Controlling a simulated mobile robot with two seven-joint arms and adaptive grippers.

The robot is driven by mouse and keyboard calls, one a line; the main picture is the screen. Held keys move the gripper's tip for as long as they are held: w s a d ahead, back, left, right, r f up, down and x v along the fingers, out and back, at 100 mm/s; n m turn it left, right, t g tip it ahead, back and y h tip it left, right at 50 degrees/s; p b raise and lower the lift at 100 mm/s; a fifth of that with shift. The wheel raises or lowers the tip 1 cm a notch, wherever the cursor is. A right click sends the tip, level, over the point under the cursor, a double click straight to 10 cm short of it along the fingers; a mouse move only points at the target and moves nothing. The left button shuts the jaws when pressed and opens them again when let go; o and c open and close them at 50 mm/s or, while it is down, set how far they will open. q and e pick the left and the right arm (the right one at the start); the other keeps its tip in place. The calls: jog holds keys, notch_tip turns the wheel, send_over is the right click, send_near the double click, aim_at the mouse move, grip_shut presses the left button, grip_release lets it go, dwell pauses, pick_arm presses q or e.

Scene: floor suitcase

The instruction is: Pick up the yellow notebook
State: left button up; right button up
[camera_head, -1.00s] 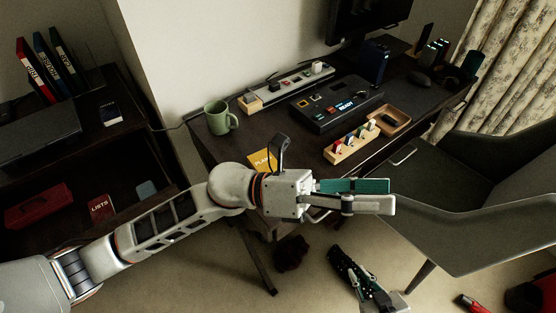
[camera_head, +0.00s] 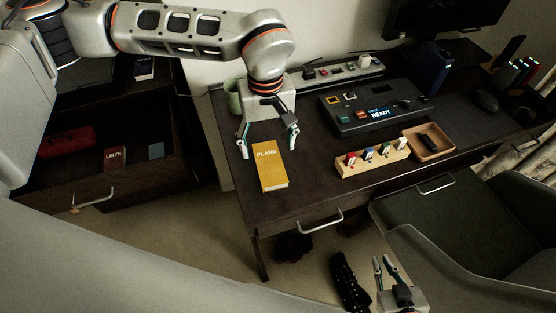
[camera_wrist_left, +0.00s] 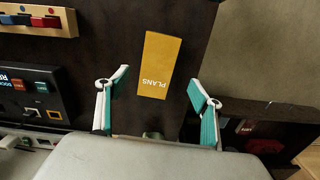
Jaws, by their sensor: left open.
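The yellow notebook (camera_head: 270,168), marked "PLANS", lies flat on the dark desk near its left front edge. My left gripper (camera_head: 268,151) hangs over the notebook's far end with its fingers spread, one to each side, and is open and empty. In the left wrist view the notebook (camera_wrist_left: 160,64) lies ahead, between and beyond the open fingertips (camera_wrist_left: 158,84). No contact with it is visible. My right gripper (camera_head: 385,263) is low at the bottom of the head view, over the floor in front of the desk, with its fingers apart and nothing between them.
A green mug (camera_head: 233,98) stands behind my left gripper, partly hidden. A wooden block with coloured pieces (camera_head: 372,159), a wooden tray (camera_head: 428,144) and a black console (camera_head: 375,110) are to the right. A grey chair (camera_head: 470,225) stands at the desk's front right.

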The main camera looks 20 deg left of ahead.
aim_at(269, 162)
pick_arm(q)
jog(key=shift+w+a+f, duration=0.15)
jog(key=shift+w+a, duration=0.05)
jog(key=shift+a, duration=0.05)
jog(key=shift+f, duration=0.9)
jog(key=shift+w+d+f+b, duration=0.1)
jog(key=shift+w+f+b, duration=0.05)
jog(key=shift+f, duration=1.25)
jog(key=shift+w+f+b, duration=0.15)
jog(key=shift+f, duration=1.2)
jog(key=c, duration=1.3)
